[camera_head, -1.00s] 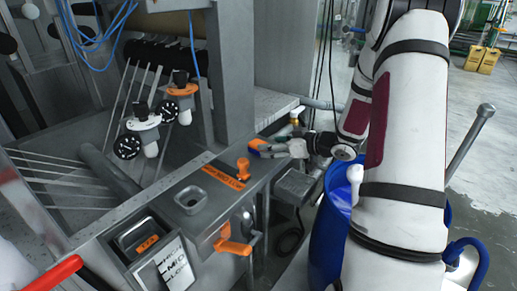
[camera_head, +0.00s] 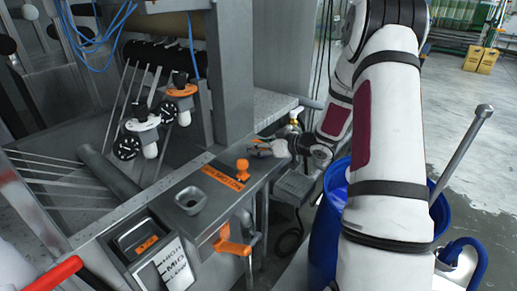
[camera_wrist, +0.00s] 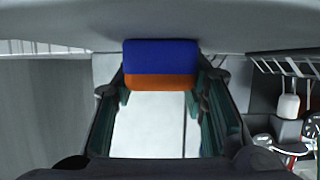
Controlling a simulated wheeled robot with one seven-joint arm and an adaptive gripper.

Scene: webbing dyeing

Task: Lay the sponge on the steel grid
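The sponge (camera_wrist: 160,60) is blue with an orange band in the wrist view. It sits between the tips of my gripper (camera_wrist: 160,85), whose teal-padded fingers reach its left and right edges. In the head view my gripper (camera_head: 265,148) is beside the machine's front ledge, and only a little orange of the sponge shows there. A pale speckled steel surface (camera_head: 280,104) behind the gripper, right of the grey column, looks like the steel grid; its holes are too small to make out.
An orange knob (camera_head: 242,170) stands on the ledge by an orange label. An orange-handled valve (camera_head: 233,243) is on the machine's front. A blue barrel (camera_head: 325,235) stands below my arm. A grey column (camera_head: 232,70) rises left of the speckled surface.

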